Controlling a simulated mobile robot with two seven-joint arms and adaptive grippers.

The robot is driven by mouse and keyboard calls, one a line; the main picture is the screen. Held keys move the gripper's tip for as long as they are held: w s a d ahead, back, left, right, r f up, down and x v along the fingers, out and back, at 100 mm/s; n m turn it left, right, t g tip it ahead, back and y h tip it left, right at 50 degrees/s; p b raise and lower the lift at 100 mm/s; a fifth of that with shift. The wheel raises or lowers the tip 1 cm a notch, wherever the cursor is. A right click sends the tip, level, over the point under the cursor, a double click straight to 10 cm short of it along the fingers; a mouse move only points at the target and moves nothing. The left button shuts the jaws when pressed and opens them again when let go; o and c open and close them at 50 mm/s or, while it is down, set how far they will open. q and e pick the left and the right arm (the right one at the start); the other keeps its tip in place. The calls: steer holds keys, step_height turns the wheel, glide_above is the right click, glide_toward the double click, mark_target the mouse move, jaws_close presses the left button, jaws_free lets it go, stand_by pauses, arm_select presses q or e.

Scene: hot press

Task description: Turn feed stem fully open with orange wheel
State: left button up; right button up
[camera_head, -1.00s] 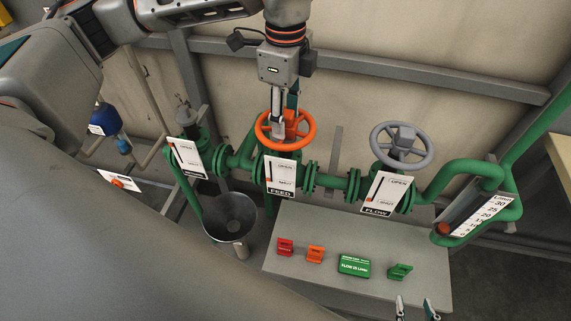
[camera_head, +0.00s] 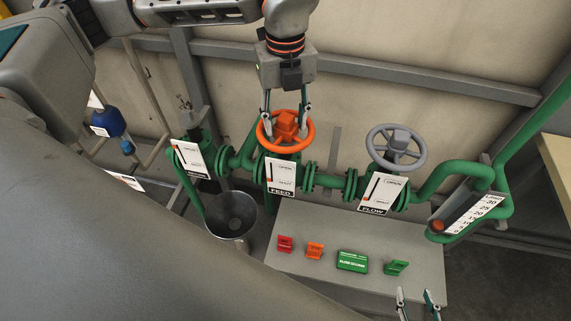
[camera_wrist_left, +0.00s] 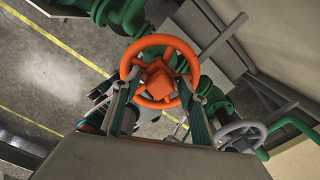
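The orange wheel (camera_head: 309,137) sits on the green feed valve behind the white FEED plate (camera_head: 281,177); it also shows in the left wrist view (camera_wrist_left: 190,64). My left gripper (camera_head: 286,108) is above the wheel, its two fingers spread apart. In the left wrist view its fingers (camera_wrist_left: 156,92) reach down either side of the square orange hub, near the rim. I cannot tell whether they touch the wheel. The feed stem is mostly hidden. My right gripper (camera_head: 417,297) shows only its spread fingertips at the bottom edge, apart from everything.
A grey wheel (camera_head: 374,146) stands behind the FLOW plate (camera_head: 382,193) at right. A level gauge (camera_head: 470,215) is further right. Pipes run behind the plates.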

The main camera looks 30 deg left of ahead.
arm_select(q)
steer(key=m+p, duration=0.1)
steer(key=m, duration=0.4)
steer(key=shift+m, duration=0.4)
steer(key=m+p, duration=0.1)
steer(key=m, duration=0.3)
steer(key=m+p, duration=0.1)
steer(key=m, duration=0.4)
steer(key=shift+p, duration=0.3)
steer(key=m+p, duration=0.1)
steer(key=m, duration=0.9)
steer(key=shift+m, duration=0.3)
steer(key=m, duration=0.5)
steer(key=shift+m, duration=0.4)
steer(key=m, duration=0.5)
steer(key=shift+m, duration=0.3)
steer(key=m, duration=0.5)
steer(key=shift+c, duration=0.4)
